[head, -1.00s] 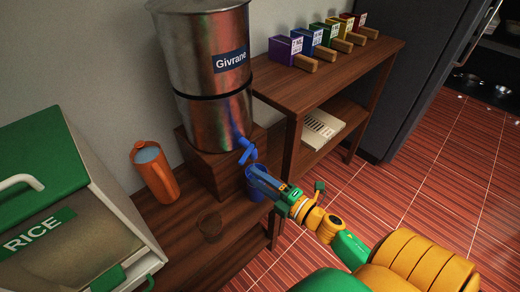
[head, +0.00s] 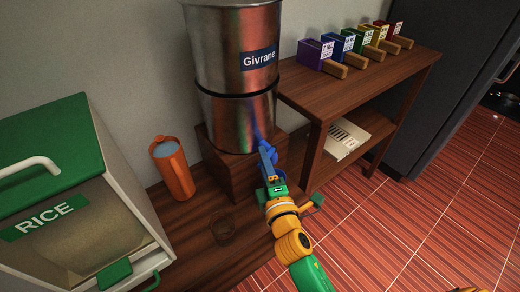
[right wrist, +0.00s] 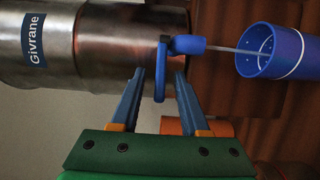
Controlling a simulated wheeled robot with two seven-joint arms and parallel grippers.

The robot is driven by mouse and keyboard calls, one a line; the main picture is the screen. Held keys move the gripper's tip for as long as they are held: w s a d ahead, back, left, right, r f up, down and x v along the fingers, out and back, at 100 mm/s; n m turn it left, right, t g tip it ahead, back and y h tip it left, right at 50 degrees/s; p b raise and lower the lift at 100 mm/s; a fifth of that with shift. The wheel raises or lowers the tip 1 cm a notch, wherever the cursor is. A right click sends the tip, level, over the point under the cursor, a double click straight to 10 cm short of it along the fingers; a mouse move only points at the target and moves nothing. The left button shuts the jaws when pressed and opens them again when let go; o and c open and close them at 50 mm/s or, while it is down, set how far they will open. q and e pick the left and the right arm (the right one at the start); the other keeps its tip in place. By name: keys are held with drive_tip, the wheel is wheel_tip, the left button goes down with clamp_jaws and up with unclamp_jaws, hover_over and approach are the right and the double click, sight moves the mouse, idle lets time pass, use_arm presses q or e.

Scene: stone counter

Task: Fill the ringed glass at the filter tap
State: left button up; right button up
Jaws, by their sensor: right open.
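The blue tap (right wrist: 185,45) sits on the steel Givrane filter (head: 235,75). In the right wrist view a thin pale stream runs from its spout into the blue glass (right wrist: 262,62), which has a white ring. My right gripper (right wrist: 160,76) is open, its fingertips on either side of the tap's blue lever (right wrist: 160,85). In the head view the right gripper (head: 265,150) is up at the tap, and it and the arm hide most of the glass area. The water level inside the glass cannot be made out. My left gripper is out of view.
An orange jug (head: 173,168) stands left of the filter's wooden block (head: 225,170). A dark, see-through tumbler (head: 223,230) is in front on the wooden counter. The rice bin (head: 60,210) fills the left. A shelf (head: 345,85) holds several coloured boxes at right.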

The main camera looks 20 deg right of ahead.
drive_tip(key=shift+w+d, duration=0.1)
drive_tip(key=shift+w, duration=1.7)
drive_tip(key=shift+s, duration=0.1)
clamp_jaws()
